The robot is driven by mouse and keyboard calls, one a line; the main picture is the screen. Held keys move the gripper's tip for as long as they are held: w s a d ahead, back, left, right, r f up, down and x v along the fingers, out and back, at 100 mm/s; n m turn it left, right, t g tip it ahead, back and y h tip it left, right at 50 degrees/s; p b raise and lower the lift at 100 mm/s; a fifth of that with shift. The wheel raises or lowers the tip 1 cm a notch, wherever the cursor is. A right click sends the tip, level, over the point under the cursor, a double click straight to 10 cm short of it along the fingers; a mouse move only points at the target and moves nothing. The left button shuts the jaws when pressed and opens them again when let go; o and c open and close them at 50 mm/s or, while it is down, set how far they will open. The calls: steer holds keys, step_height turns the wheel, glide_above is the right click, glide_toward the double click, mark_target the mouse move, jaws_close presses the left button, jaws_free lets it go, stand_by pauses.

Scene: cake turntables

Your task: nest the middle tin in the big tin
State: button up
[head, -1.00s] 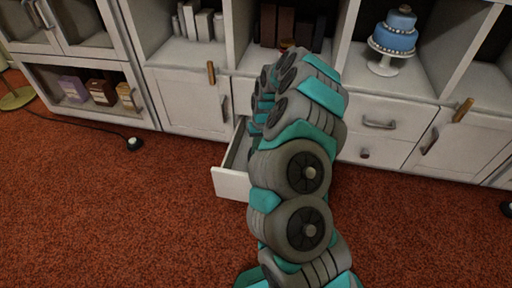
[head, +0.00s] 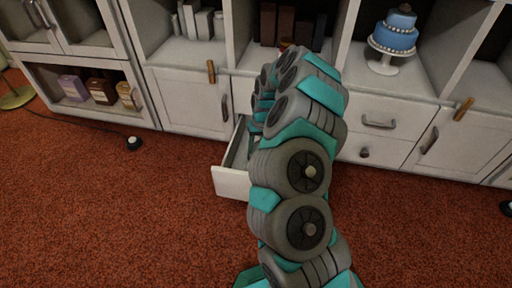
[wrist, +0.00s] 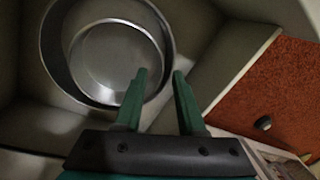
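In the wrist view a big round grey metal tin (wrist: 51,52) sits in the open drawer. A smaller round grey shape (wrist: 110,62) shows inside it, set towards the lower right. It looks like a smaller tin with its own rim, but I cannot be sure it is not the big tin's floor. My gripper (wrist: 159,72) is open, with nothing seen between its green fingers. The left finger overlaps the tin's right edge in the picture, and the right finger is beside it. I cannot tell whether they touch. My arm hides the gripper and tins in the head view.
The open drawer (head: 231,184) sticks out of the white cabinet over red carpet (head: 130,225). A blue cake on a white stand (head: 384,66) is on a shelf to the right. A small dark object (head: 134,143) lies on the carpet at left.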

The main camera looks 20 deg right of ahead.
step_height(320, 180, up, 7)
steer(key=p, duration=0.2)
stand_by(0.3)
steer(key=shift+r, duration=0.1)
steer(key=s+a+r+n+p, duration=0.2)
steer(key=s+a+r, duration=0.4)
steer(key=r, duration=0.5)
steer(key=s+a+r+n+p, duration=0.1)
steer(key=s+a+r+p, duration=0.2)
steer(key=s+a+r, duration=0.5)
steer(key=s+d+r+p, duration=0.1)
steer(key=s+r, duration=0.3)
steer(key=s, duration=0.5)
steer(key=s+d+r+g+h+p, duration=0.1)
steer(key=s+r, duration=0.3)
steer(key=s, duration=0.5)
steer(key=s+d+r+m+g+p, duration=0.1)
steer(key=s+r+p, duration=0.2)
steer(key=s, duration=0.7)
steer(key=shift+r+h, duration=0.4)
steer(key=shift+r, duration=0.55)
steer(key=shift+w, duration=0.1)
